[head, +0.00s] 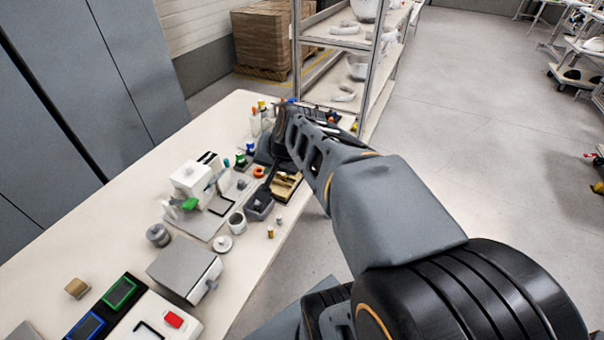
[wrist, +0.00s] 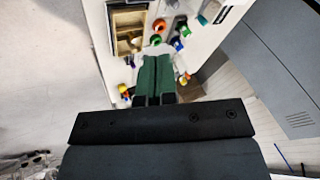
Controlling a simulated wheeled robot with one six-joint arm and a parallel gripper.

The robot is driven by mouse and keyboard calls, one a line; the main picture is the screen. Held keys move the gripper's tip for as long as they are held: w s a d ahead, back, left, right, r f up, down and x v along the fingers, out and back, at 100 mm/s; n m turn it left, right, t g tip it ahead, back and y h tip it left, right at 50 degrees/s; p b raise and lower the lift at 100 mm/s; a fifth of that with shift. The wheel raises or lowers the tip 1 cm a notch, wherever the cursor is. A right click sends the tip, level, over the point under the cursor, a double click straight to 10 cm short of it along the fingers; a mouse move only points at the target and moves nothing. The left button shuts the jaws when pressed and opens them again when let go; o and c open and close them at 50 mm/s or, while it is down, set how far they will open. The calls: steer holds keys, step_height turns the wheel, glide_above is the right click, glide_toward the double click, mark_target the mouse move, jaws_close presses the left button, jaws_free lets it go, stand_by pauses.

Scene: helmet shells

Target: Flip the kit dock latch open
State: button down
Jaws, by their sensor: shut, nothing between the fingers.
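No part is plainly marked as the kit dock latch. My gripper (wrist: 153,52) shows in the wrist view as two green fingers lying together, shut and empty. It is over the table near an orange ring (wrist: 158,25) and a tan compartment tray (wrist: 113,33). In the head view my arm reaches to the far part of the table, well beyond the grey box, and hides much of the gripper.
The tray (head: 295,178) and orange ring (head: 259,172) stand among several small coloured parts. A white fixture (head: 187,178) stands left of them. A white panel (head: 152,318) with screens and a red button is at the front. A shelf rack (head: 297,60) rises behind.

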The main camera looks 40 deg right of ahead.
steer(key=w+d+f+m+t+h+b, duration=0.1)
steer(key=w+d+f+m+b, duration=0.1)
steer(key=d+f+m+b, duration=0.3)
steer(key=w+d+f+m+t+h+b, duration=0.1)
steer(key=d+f+m+b, duration=0.5)
steer(key=d, duration=0.8)
steer(key=shift+w+d+f+t, duration=0.15)
steer(key=shift+w+f+t, duration=0.45)
steer(key=shift+w, duration=0.4)
steer(key=shift+f, duration=0.15)
steer(key=b+x, duration=0.2)
steer(key=x, duration=0.8)
steer(key=shift+s+f, duration=0.1)
steer(key=shift+w+d+p, duration=0.15)
steer(key=shift+w+p, duration=0.25)
steer(key=shift+w, duration=0.7)
steer(key=shift+w+d, duration=0.15)
steer(key=shift+w, duration=0.8)
